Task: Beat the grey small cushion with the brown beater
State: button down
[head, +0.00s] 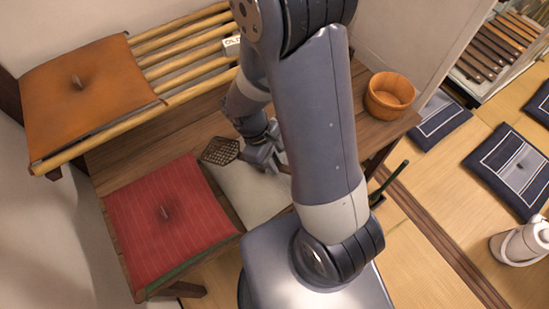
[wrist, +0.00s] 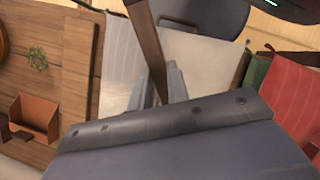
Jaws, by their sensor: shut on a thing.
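My gripper (head: 262,155) is shut on the brown beater, whose dark lattice head (head: 220,151) sticks out to its left in the head view. In the wrist view the beater's brown handle (wrist: 147,45) runs up from between the jaws (wrist: 165,85). A pale grey, faintly striped piece (wrist: 115,65), apparently the grey small cushion, lies left of the handle in the wrist view. The beater head is out of sight in the wrist view. I cannot tell whether the beater touches anything.
A plain pale cushion or cloth (head: 245,185) lies beside the red cushion (head: 165,212) on the wooden bench. An orange cushion (head: 78,85) rests on bamboo poles (head: 185,60). A wooden bucket (head: 390,95) stands at the bench's right end. A brown box (wrist: 35,115) is at left in the wrist view.

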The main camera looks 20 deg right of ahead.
notch_tip(320, 180, down, 3)
jog(key=shift+r+b, duration=0.2)
jog(key=shift+b, duration=0.35)
notch_tip(320, 180, up, 9)
jog(key=p, duration=0.8)
jog(key=shift+r, duration=0.1)
notch_tip(320, 180, down, 9)
jog(key=b, duration=0.8)
jog(key=shift+f, duration=0.2)
notch_tip(320, 180, up, 9)
jog(key=p, duration=0.8)
jog(key=shift+r, duration=0.2)
jog(key=shift+f, duration=0.1)
jog(key=shift+s, duration=0.1)
